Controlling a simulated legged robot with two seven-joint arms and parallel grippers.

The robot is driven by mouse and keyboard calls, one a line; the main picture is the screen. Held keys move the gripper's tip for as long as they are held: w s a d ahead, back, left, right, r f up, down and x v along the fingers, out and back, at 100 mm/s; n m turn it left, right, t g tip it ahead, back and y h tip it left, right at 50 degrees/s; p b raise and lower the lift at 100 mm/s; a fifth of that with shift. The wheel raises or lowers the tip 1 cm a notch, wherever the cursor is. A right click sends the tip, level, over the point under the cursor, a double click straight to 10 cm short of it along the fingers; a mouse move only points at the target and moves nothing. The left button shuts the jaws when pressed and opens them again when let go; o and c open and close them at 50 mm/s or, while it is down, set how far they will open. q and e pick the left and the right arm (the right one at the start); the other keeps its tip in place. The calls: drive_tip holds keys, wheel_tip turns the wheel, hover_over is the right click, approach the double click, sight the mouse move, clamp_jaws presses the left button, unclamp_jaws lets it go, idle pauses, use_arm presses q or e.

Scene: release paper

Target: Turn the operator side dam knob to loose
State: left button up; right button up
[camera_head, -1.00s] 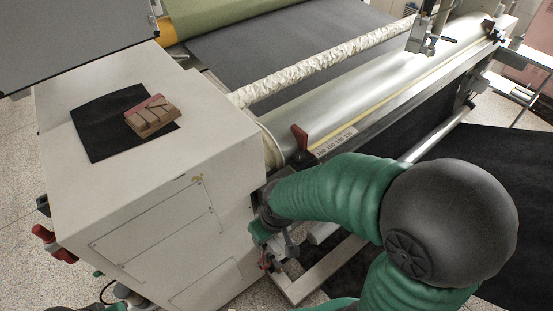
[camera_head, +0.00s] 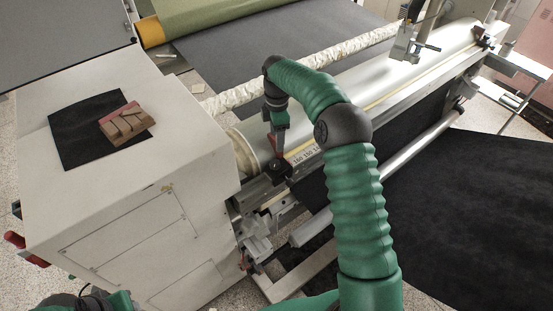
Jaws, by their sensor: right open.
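The white machine housing (camera_head: 185,140) stands left, with a black mat (camera_head: 72,130) and a brown wooden block (camera_head: 126,124) on top. A cream wrapped bar (camera_head: 320,67) runs behind the silver roller (camera_head: 375,75). A metal rail and black sheet (camera_head: 460,200) lie to the right.

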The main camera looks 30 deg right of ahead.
sight(275, 162)
drive_tip(key=f, duration=0.3)
drive_tip(key=f+p, duration=0.1)
drive_tip(key=f, duration=0.3)
drive_tip(key=a+f+p, duration=0.1)
drive_tip(key=f, duration=0.3)
drive_tip(key=shift+w+f, duration=0.1)
drive_tip(key=shift+f, duration=0.25)
drive_tip(key=shift+d+f, duration=0.15)
drive_tip(key=shift+d, duration=0.1)
drive_tip(key=shift+a, duration=0.1)
clamp_jaws()
